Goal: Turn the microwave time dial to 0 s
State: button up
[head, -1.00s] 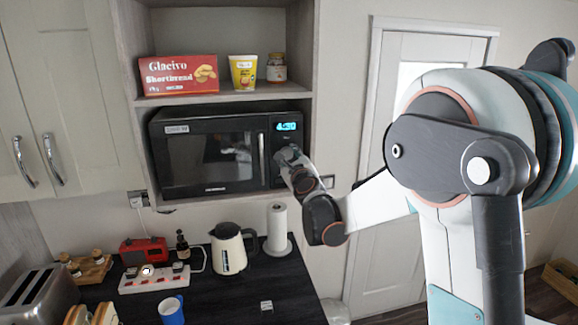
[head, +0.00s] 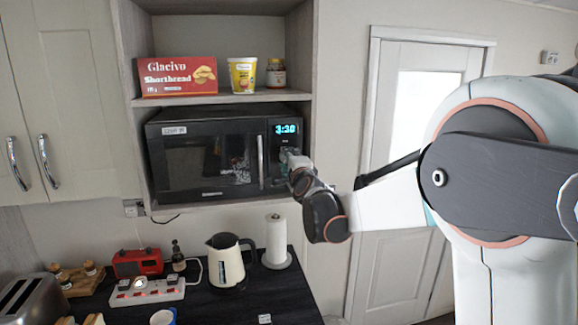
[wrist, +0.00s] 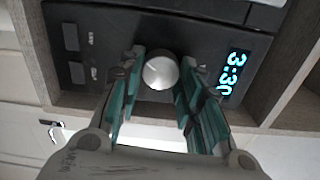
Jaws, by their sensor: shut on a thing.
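The black microwave (head: 200,160) sits in a wall shelf niche, its door closed. Its lit display (head: 285,129) reads 3:30. In the wrist view the display (wrist: 238,74) is turned sideways and shows the same time. The round silver time dial (wrist: 160,70) is between the two teal-lined fingers of my gripper (wrist: 161,62), which is shut on it. In the head view my gripper (head: 291,158) is at the control panel below the display and hides the dial. Two dark buttons (wrist: 71,51) lie to one side of the dial.
A shortbread box (head: 178,76), a yellow cup (head: 242,74) and a jar (head: 276,73) stand on the shelf above. On the counter below are a kettle (head: 226,263), a paper roll (head: 276,240) and a red radio (head: 137,263).

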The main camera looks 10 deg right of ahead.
jog(key=shift+a+f+m+b, duration=0.1)
jog(key=shift+m+b, duration=1.45)
jog(key=shift+m, duration=5.75)
jog(key=shift+a+f+m+b, duration=0.1)
jog(key=shift+m+b, duration=1.4)
jog(key=shift+m, duration=5.8)
jog(key=o, duration=1.1)
jog(key=shift+r, duration=0.1)
jog(key=shift+c, duration=0.2)
jog(key=shift+s, duration=0.1)
